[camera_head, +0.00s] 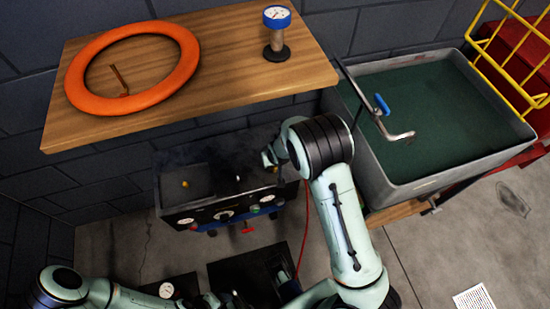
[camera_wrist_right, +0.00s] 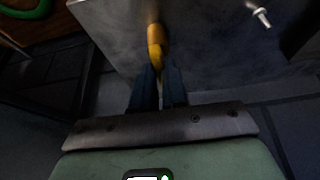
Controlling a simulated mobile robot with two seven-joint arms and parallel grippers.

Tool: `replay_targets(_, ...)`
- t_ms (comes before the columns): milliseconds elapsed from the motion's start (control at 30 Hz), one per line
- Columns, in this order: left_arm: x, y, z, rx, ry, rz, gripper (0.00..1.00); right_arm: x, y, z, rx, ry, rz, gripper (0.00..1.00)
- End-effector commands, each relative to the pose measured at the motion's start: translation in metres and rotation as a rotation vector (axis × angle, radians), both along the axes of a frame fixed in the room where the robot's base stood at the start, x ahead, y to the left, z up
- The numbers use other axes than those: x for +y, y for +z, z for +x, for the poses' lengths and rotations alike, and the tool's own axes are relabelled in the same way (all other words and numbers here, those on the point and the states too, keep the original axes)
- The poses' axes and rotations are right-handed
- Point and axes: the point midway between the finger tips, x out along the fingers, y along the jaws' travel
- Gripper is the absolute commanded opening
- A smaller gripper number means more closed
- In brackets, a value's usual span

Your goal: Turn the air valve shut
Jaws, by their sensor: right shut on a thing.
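In the right wrist view my right gripper (camera_wrist_right: 158,88) is shut on a yellow handle-like piece (camera_wrist_right: 155,42). The piece stands against a grey metal surface (camera_wrist_right: 210,45), and its lower end is between my fingertips. I cannot tell from this view whether it is the air valve's handle or how far it is turned.
The wooden bench (camera_head: 225,60) carries an orange ring (camera_head: 85,85) and a blue-topped gauge (camera_head: 277,28). A grey basin (camera_head: 385,170) with a blue-handled tap (camera_head: 382,104) stands right of my right arm. A red hose (camera_head: 303,235) hangs near the arm. Floor at lower right is mostly clear.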

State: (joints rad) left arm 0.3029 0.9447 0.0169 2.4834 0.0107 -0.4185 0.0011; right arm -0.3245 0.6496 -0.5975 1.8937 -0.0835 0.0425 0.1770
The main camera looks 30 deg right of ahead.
Motion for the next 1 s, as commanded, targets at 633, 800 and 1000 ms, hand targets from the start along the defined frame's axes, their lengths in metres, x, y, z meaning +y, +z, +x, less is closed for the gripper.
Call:
replay_targets(633, 0.0001, 0.0012, -0.0005, 0.002, -0.001, -0.001, 0.66, 0.0002, -0.0008, -0.0004, 0.002, -0.022, 0.002, 0.38)
replay_targets(800, 0.0000, 0.0012, -0.0004, 0.002, -0.001, -0.001, 0.66, 0.0003, -0.0007, -0.0003, 0.001, -0.021, 0.001, 0.38)
replay_targets(1000, -0.0001, 0.0038, -0.0009, 0.004, -0.001, -0.001, 0.66, 0.0014, 0.0089, -0.0030, 0.000, -0.020, 0.002, 0.38)
